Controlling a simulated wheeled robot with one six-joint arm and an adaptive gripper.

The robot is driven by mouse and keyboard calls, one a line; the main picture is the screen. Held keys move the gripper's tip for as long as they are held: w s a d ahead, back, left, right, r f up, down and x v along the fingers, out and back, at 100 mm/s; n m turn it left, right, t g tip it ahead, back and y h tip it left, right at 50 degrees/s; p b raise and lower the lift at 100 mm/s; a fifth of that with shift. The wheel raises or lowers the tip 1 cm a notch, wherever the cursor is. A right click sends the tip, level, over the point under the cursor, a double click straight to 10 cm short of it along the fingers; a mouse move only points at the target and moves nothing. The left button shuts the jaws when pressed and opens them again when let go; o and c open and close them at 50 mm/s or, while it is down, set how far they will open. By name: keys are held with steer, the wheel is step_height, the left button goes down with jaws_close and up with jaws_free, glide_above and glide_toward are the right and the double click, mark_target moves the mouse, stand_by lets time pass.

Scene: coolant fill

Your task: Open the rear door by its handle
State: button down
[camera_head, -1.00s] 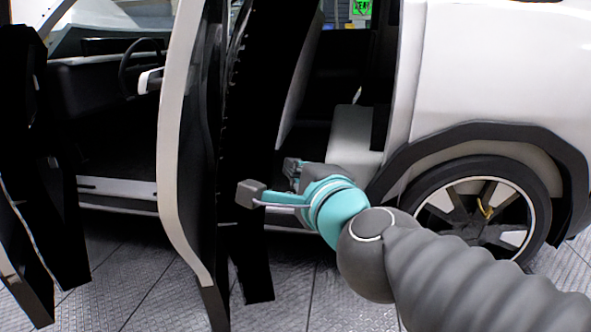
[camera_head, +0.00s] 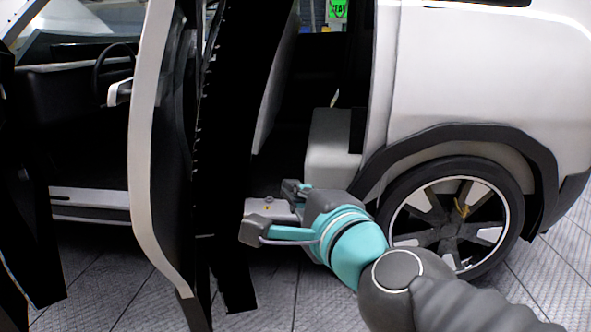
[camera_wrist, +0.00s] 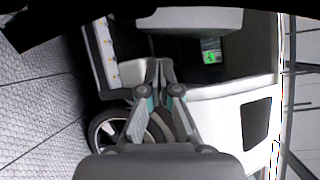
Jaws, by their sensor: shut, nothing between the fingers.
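The rear door (camera_head: 146,150) of the white car stands swung wide open, seen nearly edge-on, with a white outer edge and a dark inner side. A pale handle (camera_head: 118,92) sticks out on its outer, left side. My gripper (camera_head: 270,210) is to the right of the door, on its inner side, low in front of the open rear doorway. It is apart from the handle and holds nothing. In the wrist view the fingers (camera_wrist: 159,75) meet at their tips, pointing toward the car. The door handle does not show clearly there.
The rear wheel (camera_head: 455,215) and white rear body (camera_head: 470,80) are to the right. A pale seat base (camera_head: 333,145) shows inside the doorway. Another dark open door is at the far left. Bare textured floor (camera_head: 110,270) lies below.

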steer(key=s+a+f+n+g+y+p, duration=0.1)
steer(key=s+a+n+g+y+p, duration=0.35)
steer(key=s+a+n, duration=0.55)
steer(key=s+d+f+n+g+h, duration=0.2)
steer(key=s+d+f+n+g, duration=0.15)
steer(key=f+n, duration=0.4)
steer(key=w+d+f+m+g+h, duration=0.1)
steer(key=d+f+h, duration=0.3)
steer(key=d, duration=0.7)
steer(key=w+d+f+m+g+h, duration=0.1)
steer(key=d+f+h, duration=0.3)
steer(key=d, duration=0.7)
steer(key=shift+w+d+f+h, duration=0.15)
steer(key=shift+w+d+h, duration=0.25)
steer(key=shift+w+h, duration=0.35)
